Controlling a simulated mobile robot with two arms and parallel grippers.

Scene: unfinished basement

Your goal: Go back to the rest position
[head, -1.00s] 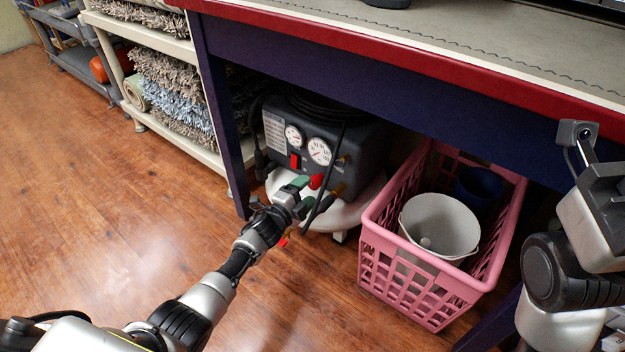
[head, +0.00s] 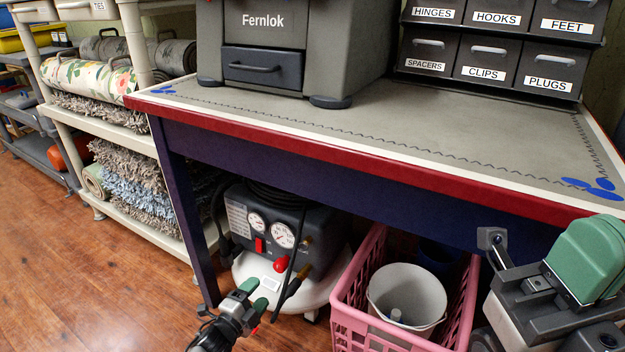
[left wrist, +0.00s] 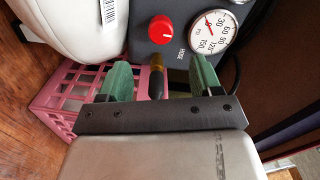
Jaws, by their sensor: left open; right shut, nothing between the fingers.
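My left gripper (head: 254,295) is low in the head view, in front of the air compressor (head: 275,235) under the workbench. Its two green fingers stand apart with nothing gripped. In the left wrist view, the left gripper (left wrist: 163,80) has a brass-and-black fitting (left wrist: 156,78) in line between its fingers; I cannot tell whether they touch it. The red knob (left wrist: 161,30) and a gauge (left wrist: 213,32) lie just beyond. My right gripper (head: 588,262) is at the right edge of the head view, near the bench's front edge, with green fingers shut and empty.
The workbench (head: 440,130) carries a grey Fernlok box (head: 290,40) and labelled drawers (head: 490,55). A pink basket (head: 350,295) with a white bucket (head: 405,295) stands under it. A shelf (head: 130,130) with rugs is left. Wooden floor (head: 60,270) is clear at lower left.

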